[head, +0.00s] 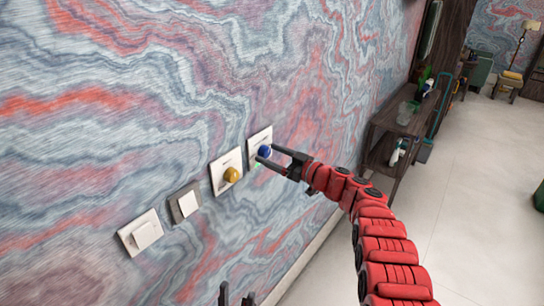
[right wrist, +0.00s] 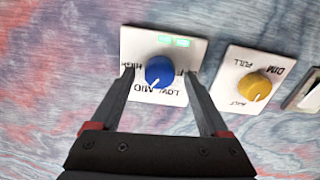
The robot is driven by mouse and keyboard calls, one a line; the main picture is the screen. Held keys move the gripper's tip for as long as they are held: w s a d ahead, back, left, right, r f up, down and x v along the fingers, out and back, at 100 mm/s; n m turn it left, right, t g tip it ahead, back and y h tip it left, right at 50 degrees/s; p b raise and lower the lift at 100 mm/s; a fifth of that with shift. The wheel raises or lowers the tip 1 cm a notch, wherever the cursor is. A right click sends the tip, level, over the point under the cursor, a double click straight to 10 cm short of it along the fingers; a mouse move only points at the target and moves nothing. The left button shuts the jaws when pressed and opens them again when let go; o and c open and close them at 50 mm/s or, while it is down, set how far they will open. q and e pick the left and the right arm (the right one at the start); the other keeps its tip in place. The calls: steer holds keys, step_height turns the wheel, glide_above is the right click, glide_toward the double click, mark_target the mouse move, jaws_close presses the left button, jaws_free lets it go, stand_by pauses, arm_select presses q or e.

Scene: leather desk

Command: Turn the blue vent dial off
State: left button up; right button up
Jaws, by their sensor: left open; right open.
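The blue vent dial (head: 264,151) sits on a white wall plate. It also shows in the right wrist view (right wrist: 159,71), its white pointer mark toward the MID label. Green lights (right wrist: 173,42) are lit on its plate (right wrist: 137,43). My right gripper (head: 267,154) is open, its fingertips on either side of the dial with gaps between; it shows in the right wrist view too (right wrist: 159,73). The OFF label is partly hidden by a finger. My left gripper (head: 238,297) is open at the bottom edge of the head view, away from the dial.
A yellow dial (head: 232,174) sits on the neighbouring plate, and in the right wrist view (right wrist: 254,87) it is right of my fingers. Two switches (head: 185,204) (head: 141,233) follow along the wall. A dark shelf unit (head: 385,143) stands farther along the wall. Floor (head: 480,180) is open at right.

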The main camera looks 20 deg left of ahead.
jaws_close()
